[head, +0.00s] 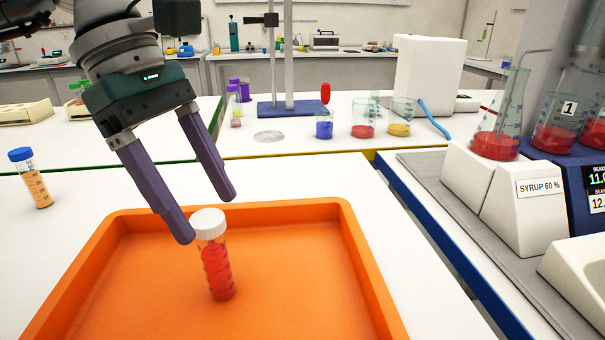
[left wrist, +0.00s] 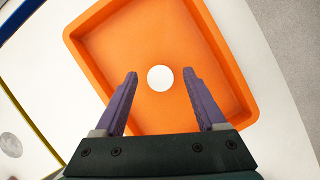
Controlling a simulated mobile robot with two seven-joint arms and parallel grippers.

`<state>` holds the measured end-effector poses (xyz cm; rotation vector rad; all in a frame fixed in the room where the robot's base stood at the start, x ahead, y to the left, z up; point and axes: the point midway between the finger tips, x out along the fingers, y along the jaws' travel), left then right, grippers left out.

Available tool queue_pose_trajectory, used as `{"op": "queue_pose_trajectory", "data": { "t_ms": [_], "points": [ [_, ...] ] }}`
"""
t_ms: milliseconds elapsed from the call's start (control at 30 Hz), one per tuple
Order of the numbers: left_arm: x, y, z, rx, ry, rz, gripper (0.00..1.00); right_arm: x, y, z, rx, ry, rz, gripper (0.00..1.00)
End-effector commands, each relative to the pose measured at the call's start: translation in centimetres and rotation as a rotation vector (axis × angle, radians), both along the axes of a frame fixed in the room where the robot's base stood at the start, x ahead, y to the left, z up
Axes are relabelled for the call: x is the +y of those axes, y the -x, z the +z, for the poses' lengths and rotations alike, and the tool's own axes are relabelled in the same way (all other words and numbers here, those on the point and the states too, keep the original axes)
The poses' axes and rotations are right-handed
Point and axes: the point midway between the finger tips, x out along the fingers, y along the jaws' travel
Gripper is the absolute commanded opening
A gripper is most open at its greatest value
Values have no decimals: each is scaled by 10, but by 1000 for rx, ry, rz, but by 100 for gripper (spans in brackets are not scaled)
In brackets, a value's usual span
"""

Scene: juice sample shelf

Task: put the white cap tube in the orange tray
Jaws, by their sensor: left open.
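The white cap tube (head: 215,262) holds red liquid and stands upright inside the orange tray (head: 350,232). In the left wrist view its round white cap (left wrist: 160,78) shows from above, over the orange tray floor (left wrist: 120,45). My left gripper (head: 212,218) is open, with its two purple fingers just above and beside the cap. In the left wrist view the left gripper's fingers (left wrist: 158,76) lie on either side of the cap with gaps between, apart from it. My right gripper is not in view.
A blue-capped tube (head: 36,185) with orange liquid stands on the white table left of the tray. The rest of the tray floor is clear.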

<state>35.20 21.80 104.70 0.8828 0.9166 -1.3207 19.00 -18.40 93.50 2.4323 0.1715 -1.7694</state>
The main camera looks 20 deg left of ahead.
Motion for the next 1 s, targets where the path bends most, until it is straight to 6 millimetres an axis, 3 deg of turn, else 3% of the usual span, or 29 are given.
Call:
{"op": "queue_pose_trajectory", "data": {
  "t_ms": [300, 500, 900, 1000],
  "points": [
    [29, 1, 66, -5, 0, 2, 73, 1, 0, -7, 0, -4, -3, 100],
    [40, 3, 94, -2, 0, 1, 73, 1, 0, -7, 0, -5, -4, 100],
    [43, 4, 100, 1, 0, 0, 73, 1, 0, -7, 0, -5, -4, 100],
    [35, 2, 100, -5, 26, -3, 73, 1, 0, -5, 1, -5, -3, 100]
  ]
}}
